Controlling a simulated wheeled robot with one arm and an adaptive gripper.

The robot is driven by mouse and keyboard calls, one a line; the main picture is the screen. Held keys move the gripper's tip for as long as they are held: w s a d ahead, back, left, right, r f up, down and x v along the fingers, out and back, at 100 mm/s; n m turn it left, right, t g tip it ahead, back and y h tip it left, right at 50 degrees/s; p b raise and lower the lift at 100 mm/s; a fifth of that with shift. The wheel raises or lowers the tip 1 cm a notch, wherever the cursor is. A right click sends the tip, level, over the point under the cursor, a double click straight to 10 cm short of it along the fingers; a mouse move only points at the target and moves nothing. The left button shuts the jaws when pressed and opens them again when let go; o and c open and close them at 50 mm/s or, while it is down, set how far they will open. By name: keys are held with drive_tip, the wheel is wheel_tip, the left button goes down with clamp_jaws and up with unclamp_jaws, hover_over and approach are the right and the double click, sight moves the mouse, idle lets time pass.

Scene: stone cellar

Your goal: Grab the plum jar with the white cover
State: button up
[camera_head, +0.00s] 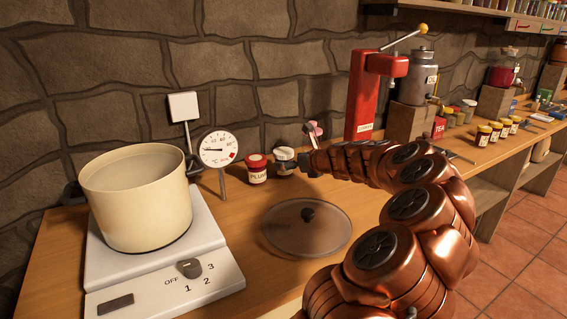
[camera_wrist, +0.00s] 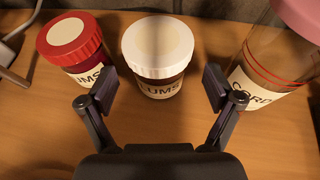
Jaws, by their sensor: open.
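The plum jar with the white cover (camera_wrist: 158,62) stands upright in the middle of the wrist view, its label partly readable as "LUMS". In the head view the white-covered jar (camera_head: 284,156) stands near the wall, partly hidden by my gripper. My gripper (camera_wrist: 160,92) is open and empty, its two fingers on either side of the jar's front, with gaps visible at both sides. In the head view my gripper (camera_head: 290,168) reaches in from the right. A plum jar with a red cover (camera_wrist: 76,46) stands just left; it also shows in the head view (camera_head: 257,170).
A larger jar with a pink lid and "CORD" label (camera_wrist: 275,65) stands close on the right. A glass lid (camera_head: 307,240) lies in front. A dial thermometer (camera_head: 219,149) and a cream pot (camera_head: 140,200) on a hotplate stand left. The stone wall is close behind.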

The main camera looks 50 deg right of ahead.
drive_tip(key=shift+x, duration=1.6)
drive_tip(key=c, duration=1.5)
